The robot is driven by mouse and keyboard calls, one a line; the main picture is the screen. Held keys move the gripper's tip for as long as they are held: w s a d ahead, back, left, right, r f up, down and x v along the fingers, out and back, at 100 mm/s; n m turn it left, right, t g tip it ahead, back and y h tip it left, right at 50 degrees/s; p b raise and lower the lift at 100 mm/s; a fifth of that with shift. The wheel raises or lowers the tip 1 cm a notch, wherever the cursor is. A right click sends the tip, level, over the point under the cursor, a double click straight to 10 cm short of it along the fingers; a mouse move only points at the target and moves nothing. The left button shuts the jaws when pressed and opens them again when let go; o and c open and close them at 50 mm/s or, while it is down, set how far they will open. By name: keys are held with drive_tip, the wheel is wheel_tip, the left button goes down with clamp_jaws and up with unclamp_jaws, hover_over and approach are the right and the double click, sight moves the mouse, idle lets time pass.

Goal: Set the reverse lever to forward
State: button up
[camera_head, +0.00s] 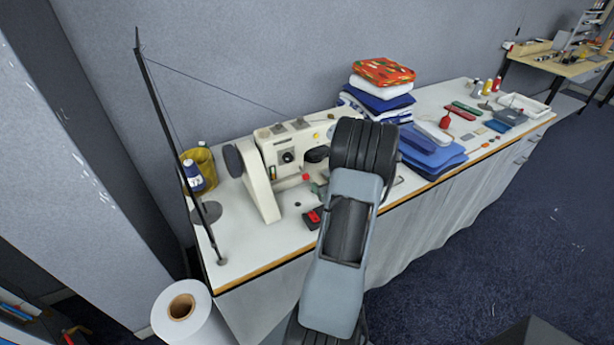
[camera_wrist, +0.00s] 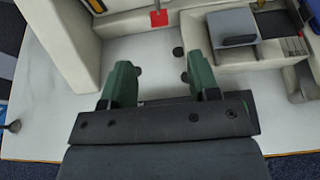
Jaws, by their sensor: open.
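The cream sewing machine (camera_head: 288,145) stands on the white table. The reverse lever, seen as a small red tab (camera_head: 306,177), is on its front below the machine arm; in the wrist view the red tab (camera_wrist: 159,19) hangs on a thin stem at the top centre. My gripper's two green fingers (camera_wrist: 161,82) are apart with nothing between them, over the white table just short of the lever. In the head view my arm hides most of the gripper. I cannot tell the lever's exact setting.
A black and red switch box (camera_head: 313,218) lies near the table's front edge. Folded blue cloths (camera_head: 432,155) and a stack of fabric (camera_head: 380,90) stand to the right. A thread stand (camera_head: 165,120) and yellow bin (camera_head: 203,165) are at left.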

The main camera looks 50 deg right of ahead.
sight(305, 175)
drive_tip(key=p+x, duration=0.1)
drive_tip(key=x, duration=1.1)
drive_tip(key=shift+a+p, duration=0.1)
drive_tip(key=shift+p, duration=0.3)
